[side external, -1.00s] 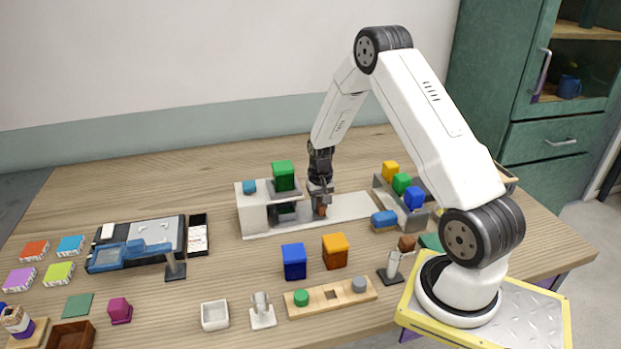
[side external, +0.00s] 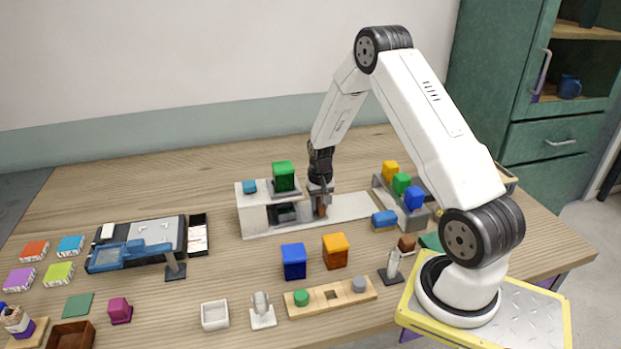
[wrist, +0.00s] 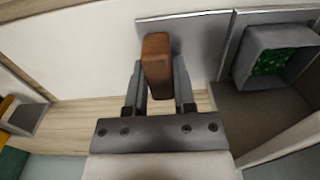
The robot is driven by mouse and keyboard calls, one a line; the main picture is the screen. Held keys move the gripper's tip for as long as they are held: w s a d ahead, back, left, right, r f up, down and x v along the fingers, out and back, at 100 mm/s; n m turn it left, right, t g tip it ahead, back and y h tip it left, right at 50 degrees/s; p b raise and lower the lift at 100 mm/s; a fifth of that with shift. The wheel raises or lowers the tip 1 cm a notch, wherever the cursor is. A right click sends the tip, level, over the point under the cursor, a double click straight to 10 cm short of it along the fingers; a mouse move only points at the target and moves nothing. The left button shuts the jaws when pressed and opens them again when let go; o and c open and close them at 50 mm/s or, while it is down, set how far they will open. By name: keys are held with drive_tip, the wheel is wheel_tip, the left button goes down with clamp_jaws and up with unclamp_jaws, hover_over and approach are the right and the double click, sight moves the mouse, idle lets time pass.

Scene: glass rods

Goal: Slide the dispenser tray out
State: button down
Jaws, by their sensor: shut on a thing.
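The dispenser (side external: 253,213) is a pale grey housing on a long flat base, with a green block (side external: 283,175) on its top. A small dark grey tray (side external: 286,212) shows in the opening under the block. In the wrist view the grey tray (wrist: 249,76) holds something green, and a grey plate (wrist: 200,38) extends from it towards a brown handle (wrist: 157,62). My gripper (side external: 321,210) is just right of the housing, pointing down. In the wrist view my gripper (wrist: 160,85) is shut on the brown handle, with a finger on each side.
The pale base strip (side external: 357,208) is clear to the right of my gripper. Beyond it stands a grey rack (side external: 418,217) with coloured blocks, and a blue block (side external: 384,219) lies before it. Blue (side external: 294,262) and orange (side external: 335,251) cubes stand in front.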

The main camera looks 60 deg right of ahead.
sight(367, 204)
drive_tip(key=s+d, duration=1)
drive_tip(key=shift+s+d, duration=0.15)
drive_tip(key=shift+d, duration=0.05)
drive_tip(key=shift+c, duration=2.2)
unclamp_jaws()
drive_tip(key=shift+r, duration=0.15)
wheel_tip(367, 204, up, 8)
drive_tip(key=shift+f, duration=0.2)
drive_tip(key=shift+a, duration=0.15)
